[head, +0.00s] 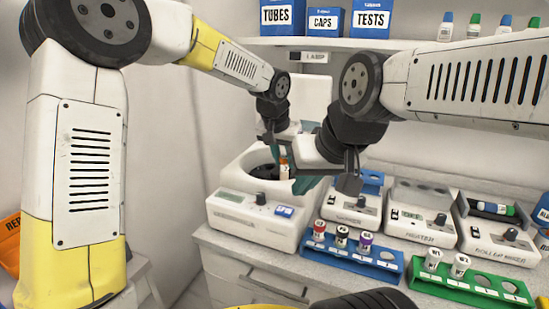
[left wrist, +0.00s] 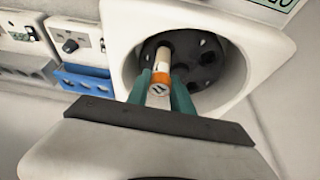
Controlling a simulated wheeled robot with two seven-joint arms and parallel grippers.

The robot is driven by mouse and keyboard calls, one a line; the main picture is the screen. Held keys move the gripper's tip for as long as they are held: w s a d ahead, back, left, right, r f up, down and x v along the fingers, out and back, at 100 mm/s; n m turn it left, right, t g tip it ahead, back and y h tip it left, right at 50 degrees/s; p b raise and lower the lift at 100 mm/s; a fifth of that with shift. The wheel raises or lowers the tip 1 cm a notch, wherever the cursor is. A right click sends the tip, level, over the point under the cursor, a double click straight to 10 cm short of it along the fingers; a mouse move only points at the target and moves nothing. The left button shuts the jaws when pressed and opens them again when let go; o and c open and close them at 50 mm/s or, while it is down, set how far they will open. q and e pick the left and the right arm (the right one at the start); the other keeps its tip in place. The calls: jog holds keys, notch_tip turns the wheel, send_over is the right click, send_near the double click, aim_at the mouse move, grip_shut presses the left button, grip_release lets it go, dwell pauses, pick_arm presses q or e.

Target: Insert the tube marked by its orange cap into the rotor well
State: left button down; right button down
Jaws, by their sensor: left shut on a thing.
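The tube with the orange cap (head: 284,169) is held by my left gripper (head: 274,152) at the right side of the centrifuge bowl. In the left wrist view the tube (left wrist: 161,75) sits between the two teal fingers of my left gripper (left wrist: 160,95), its cap towards the camera and its far end towards the dark rotor (left wrist: 200,62). I cannot tell whether that end is inside a well. The white centrifuge (head: 232,207) has its bowl open. My right gripper (head: 318,181) is just right of the tube, its fingers partly hidden and its opening unclear.
A blue rack (head: 388,268) with several capped tubes stands right of the centrifuge. A green rack (head: 480,290) holds white-capped tubes. A heater (head: 418,222) and a roller mixer (head: 497,238) stand behind them. A shelf (head: 350,43) with blue boxes is above.

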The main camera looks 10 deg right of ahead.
pick_arm(q)
jog(key=shift+f, duration=2.3)
jog(key=c, duration=1)
grip_release()
jog(key=shift+c, duration=0.2)
jog(key=shift+r, duration=0.1)
jog(key=v, duration=0.7)
jog(key=shift+r, duration=0.3)
